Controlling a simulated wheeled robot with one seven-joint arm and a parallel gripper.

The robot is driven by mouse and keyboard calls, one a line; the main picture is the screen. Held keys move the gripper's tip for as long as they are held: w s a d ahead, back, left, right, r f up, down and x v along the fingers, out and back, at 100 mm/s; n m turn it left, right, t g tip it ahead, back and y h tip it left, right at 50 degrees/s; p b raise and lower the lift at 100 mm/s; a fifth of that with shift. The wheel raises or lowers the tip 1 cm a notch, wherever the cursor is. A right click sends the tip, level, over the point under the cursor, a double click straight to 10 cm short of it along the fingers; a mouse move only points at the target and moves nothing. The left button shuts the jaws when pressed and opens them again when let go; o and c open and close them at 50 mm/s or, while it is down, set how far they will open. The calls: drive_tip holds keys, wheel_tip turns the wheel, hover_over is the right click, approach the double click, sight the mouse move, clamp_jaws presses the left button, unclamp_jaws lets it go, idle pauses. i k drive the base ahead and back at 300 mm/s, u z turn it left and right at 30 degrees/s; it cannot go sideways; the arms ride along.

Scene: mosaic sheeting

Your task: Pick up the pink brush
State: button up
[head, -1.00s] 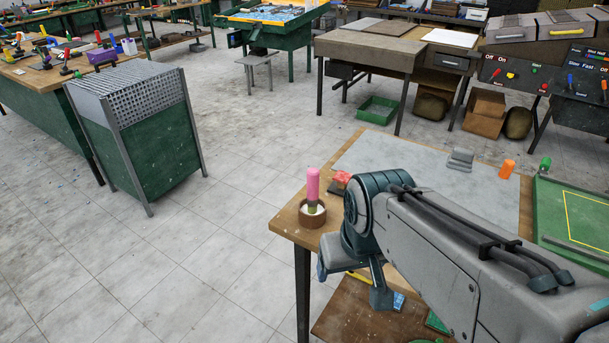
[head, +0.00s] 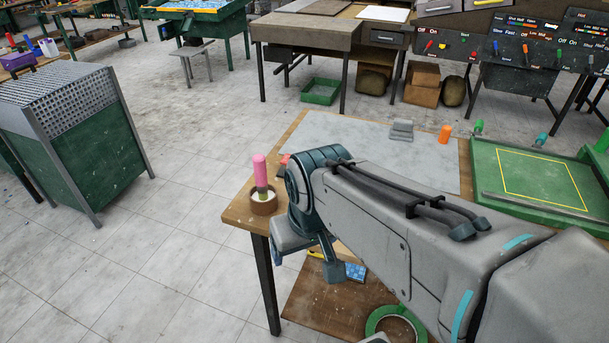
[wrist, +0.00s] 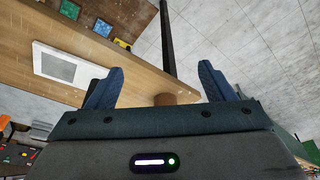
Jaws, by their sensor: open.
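The pink brush (head: 260,170) stands upright, pink handle up, in a small round brown holder (head: 264,207) at the near left corner of the wooden table. My gripper hangs below the arm's end, just right of the holder in the head view, and is mostly hidden by the arm there. A brown round thing (wrist: 177,98), likely the holder, shows beyond the fingers at the table edge. I cannot make out the brush in the wrist view.
On the table a red item (head: 284,160) sits close behind my arm. A grey stacked block (head: 401,130), an orange cylinder (head: 445,134) and a green tray (head: 540,180) lie further right. A green tape roll (head: 396,325) lies on a lower brown board.

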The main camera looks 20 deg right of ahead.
sight(259, 162)
drive_tip(key=u, duration=1.6)
drive_tip(key=i, duration=1.3)
drive_tip(key=z, duration=3.05)
